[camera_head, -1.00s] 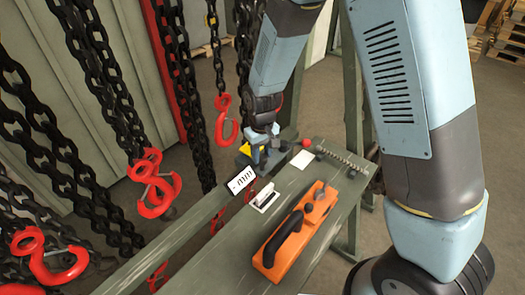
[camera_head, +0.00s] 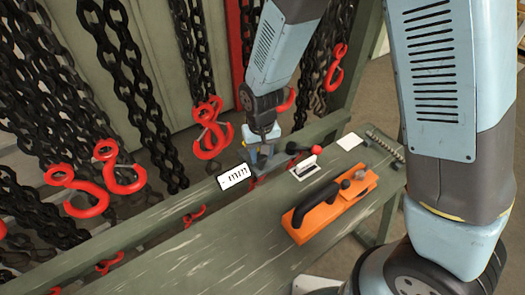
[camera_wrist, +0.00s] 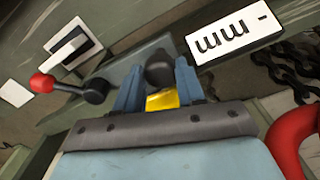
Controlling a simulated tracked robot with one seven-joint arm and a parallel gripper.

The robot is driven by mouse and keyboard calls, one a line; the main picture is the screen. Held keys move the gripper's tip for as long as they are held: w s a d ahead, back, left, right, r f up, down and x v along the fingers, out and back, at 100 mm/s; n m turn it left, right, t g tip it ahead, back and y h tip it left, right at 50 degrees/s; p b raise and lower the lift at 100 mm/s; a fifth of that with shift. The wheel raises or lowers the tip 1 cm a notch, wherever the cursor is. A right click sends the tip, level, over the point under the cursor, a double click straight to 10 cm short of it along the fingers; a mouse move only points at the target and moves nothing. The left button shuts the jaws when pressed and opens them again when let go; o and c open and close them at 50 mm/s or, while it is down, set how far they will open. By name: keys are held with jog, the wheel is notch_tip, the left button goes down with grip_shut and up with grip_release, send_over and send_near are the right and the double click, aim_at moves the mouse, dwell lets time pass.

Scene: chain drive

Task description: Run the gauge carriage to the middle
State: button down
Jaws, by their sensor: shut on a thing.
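The gauge carriage sits at the far edge of the green bench rail in the head view. It carries a white "mm" sign (camera_head: 234,177), also in the wrist view (camera_wrist: 228,38), and a lever with a red ball (camera_head: 316,150). My gripper (camera_head: 264,155) is at the carriage, just right of the sign. In the wrist view its two blue fingers (camera_wrist: 158,84) close around a dark round knob (camera_wrist: 160,68) with a yellow piece below it. The lever (camera_wrist: 95,91) lies left of the fingers. The carriage's underside is hidden.
An orange tool with a black handle (camera_head: 330,208) lies nearer. Chains with red hooks (camera_head: 209,130) hang behind the bench.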

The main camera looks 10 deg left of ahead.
jog(key=shift+s+f, duration=0.2)
jog(key=shift+s, duration=0.15)
jog(key=c, duration=1.1)
grip_release()
jog(key=o, duration=0.4)
jog(key=shift+w+a+r, duration=0.1)
jog(key=shift+w, duration=0.1)
jog(key=shift+r, duration=0.1)
jog(key=shift+r, duration=0.6)
notch_tip(320, 180, up, 12)
jog(key=shift+r, duration=0.2)
